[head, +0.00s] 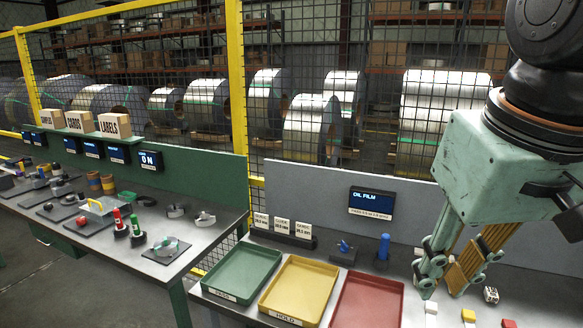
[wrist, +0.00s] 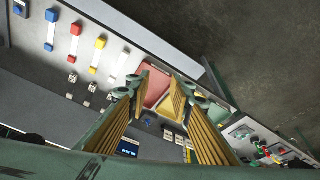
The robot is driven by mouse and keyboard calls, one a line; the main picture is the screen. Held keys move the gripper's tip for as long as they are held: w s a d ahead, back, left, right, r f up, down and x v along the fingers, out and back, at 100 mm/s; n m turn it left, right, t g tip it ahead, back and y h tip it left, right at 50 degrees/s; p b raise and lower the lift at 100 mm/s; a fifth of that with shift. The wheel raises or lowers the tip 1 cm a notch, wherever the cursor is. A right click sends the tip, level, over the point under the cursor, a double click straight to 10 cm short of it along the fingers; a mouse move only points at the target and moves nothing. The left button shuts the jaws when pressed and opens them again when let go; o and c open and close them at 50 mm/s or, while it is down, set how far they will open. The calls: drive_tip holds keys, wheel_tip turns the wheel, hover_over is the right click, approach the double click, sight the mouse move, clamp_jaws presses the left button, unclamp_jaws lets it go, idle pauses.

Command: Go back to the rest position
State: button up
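My gripper (head: 443,284) hangs at the right of the head view, over the near bench, to the right of the red tray. Its two fingers are apart, and nothing shows held between them. In the wrist view my gripper (wrist: 160,96) also has its fingers spread, with parts of the trays visible beyond the gap. No object named by the task is in view.
The near bench holds a green tray (head: 240,271), a yellow tray (head: 300,287), a red tray (head: 368,301) and a blue cylinder (head: 384,246). A grey panel with a display (head: 371,203) stands behind. Several colour-ended strips (wrist: 73,43) lie on the bench.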

drive_tip(key=s+f, duration=0.4)
drive_tip(key=s, duration=0.4)
drive_tip(key=shift+s+t+b, duration=0.3)
drive_tip(key=shift+s+b, duration=0.1)
idle(0.5)
